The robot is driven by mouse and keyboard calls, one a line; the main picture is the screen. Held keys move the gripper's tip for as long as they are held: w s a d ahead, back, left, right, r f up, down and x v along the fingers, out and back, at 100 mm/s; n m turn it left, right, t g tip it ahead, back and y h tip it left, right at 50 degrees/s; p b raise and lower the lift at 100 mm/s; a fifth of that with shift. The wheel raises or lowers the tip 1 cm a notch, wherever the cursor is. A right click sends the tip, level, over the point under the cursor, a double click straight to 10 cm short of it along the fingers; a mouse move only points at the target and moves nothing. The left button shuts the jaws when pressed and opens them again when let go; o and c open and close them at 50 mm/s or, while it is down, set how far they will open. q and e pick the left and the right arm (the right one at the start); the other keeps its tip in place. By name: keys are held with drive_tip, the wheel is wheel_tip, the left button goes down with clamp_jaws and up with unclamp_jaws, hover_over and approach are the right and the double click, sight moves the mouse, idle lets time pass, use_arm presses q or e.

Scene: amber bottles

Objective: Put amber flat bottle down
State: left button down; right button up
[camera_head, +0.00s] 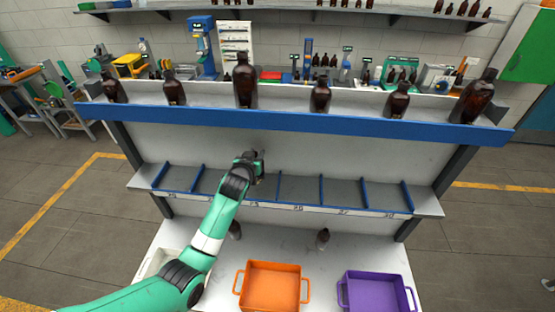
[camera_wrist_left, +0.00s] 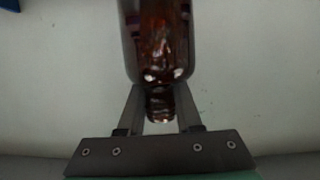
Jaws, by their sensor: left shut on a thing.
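My left gripper (camera_head: 260,162) is in front of the back panel, just above the divided middle shelf. In the left wrist view, its fingers (camera_wrist_left: 160,112) are shut on the neck of a dark amber bottle (camera_wrist_left: 160,45). The bottle's body widens beyond the fingertips and leaves the top of that view. I take it for the amber flat bottle. In the head view it is largely hidden by the gripper, and I cannot tell whether its base touches anything. My right gripper is not in view.
The middle shelf (camera_head: 298,208) has blue dividers and empty slots. Several amber bottles stand on the blue-edged upper shelf (camera_head: 290,122). Below, two small bottles (camera_head: 323,238) (camera_head: 235,230) stand on the white table, with an orange crate (camera_head: 271,264) and a purple crate (camera_head: 376,276) in front.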

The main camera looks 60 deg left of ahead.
use_arm(q)
drive_tip(key=f+b, duration=0.3)
drive_tip(key=w+a+f+b, duration=0.1)
drive_tip(key=f, duration=0.1)
drive_tip(key=shift+f, duration=0.2)
drive_tip(key=c, duration=0.6)
unclamp_jaws()
drive_tip(key=shift+r, duration=0.1)
